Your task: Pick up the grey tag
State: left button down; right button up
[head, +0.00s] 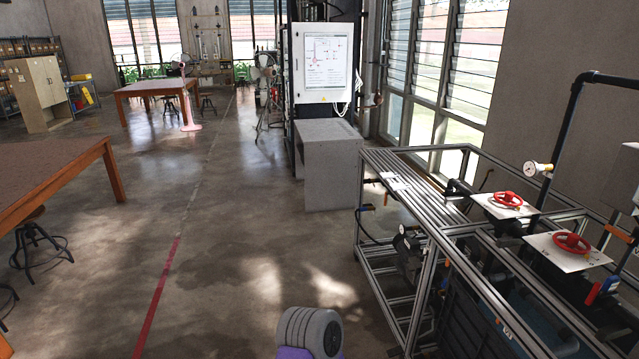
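I cannot make out a grey tag for certain. A small pale flat piece (394,181) lies on the slatted metal top of the frame bench at the right. It is too small to tell whether it is the tag. Neither of my grippers shows in the head view, so nothing is seen in or near them.
The metal frame bench (433,243) carries pipes, a gauge (530,168) and red handwheels (571,242). A grey box-shaped stand (330,180) is behind it. A brown table (55,175) with stools is at the left. The floor between is clear, with a red line (158,300).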

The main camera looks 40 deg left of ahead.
aim_at(401, 186)
jog(key=u, duration=1.05)
jog(key=i, duration=0.6)
jog(key=u, duration=0.5)
jog(key=i, duration=1.95)
jog(key=z, duration=0.9)
jog(key=i, duration=0.8)
jog(key=z, duration=0.5)
